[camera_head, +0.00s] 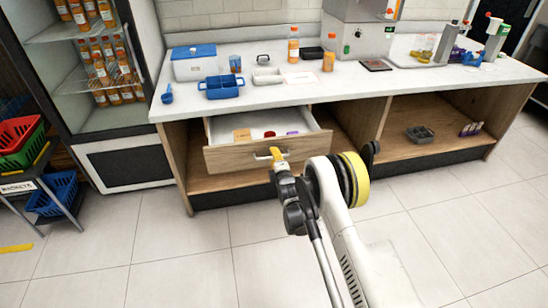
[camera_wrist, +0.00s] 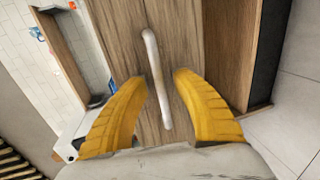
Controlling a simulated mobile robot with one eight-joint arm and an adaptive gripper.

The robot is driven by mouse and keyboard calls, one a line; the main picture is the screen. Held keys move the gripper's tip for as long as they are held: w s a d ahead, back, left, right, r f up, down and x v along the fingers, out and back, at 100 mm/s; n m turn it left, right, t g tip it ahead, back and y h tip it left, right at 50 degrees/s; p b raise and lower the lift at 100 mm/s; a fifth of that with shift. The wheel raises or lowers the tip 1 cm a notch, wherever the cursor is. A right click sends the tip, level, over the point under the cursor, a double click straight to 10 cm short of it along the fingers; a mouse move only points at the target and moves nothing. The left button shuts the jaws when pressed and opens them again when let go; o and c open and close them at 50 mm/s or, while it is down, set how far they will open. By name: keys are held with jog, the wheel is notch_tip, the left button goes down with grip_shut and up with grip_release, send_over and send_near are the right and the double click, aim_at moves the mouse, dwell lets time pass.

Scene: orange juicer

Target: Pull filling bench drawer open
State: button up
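The filling bench drawer (camera_head: 240,155) has a wooden front and stands partly pulled out under the left part of the white bench top. Inside it lie an orange-tan item and small red and purple items. Its white bar handle (camera_head: 270,156) is at the front; it also shows in the wrist view (camera_wrist: 157,75). My gripper (camera_head: 277,154) is at the handle. In the wrist view the yellow fingers (camera_wrist: 160,85) are spread on either side of the handle, with gaps visible. Contact on the handle is not visible.
On the bench top (camera_head: 190,108) stand a blue caddy (camera_head: 221,87), a white-and-blue box (camera_head: 194,64) and bottles (camera_head: 293,45). A bottle fridge (camera_head: 95,90) is on the left, beside a rack of crates (camera_head: 20,140). The tiled floor (camera_head: 185,235) before the drawer is clear apart from my arm.

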jog(key=v, duration=0.7)
jog(key=shift+s, duration=0.15)
jog(key=shift+d, duration=0.1)
jog(key=s+d+r+m+g+h, duration=0.1)
jog(key=s+d+r+m, duration=0.3)
jog(key=r, duration=0.5)
jog(key=s+d+r+m+g+h, duration=0.1)
jog(key=s+d+r+m, duration=0.2)
jog(key=d+r, duration=0.35)
jog(key=s+d+r+m+g+h, duration=0.1)
jog(key=s+d+r+m+g, duration=0.2)
jog(key=r, duration=0.8)
jog(key=s+d+m+g, duration=0.1)
jog(key=s+d+m, duration=0.2)
jog(key=s, duration=0.7)
jog(key=s+d+m+g, duration=0.1)
jog(key=s+m, duration=0.3)
jog(key=s, duration=0.7)
jog(key=s+d+m+g+h, duration=0.1)
jog(key=s+d+m, duration=0.3)
jog(key=s, duration=0.7)
jog(key=shift+d+r, duration=0.25)
jog(key=shift+d, duration=0.1)
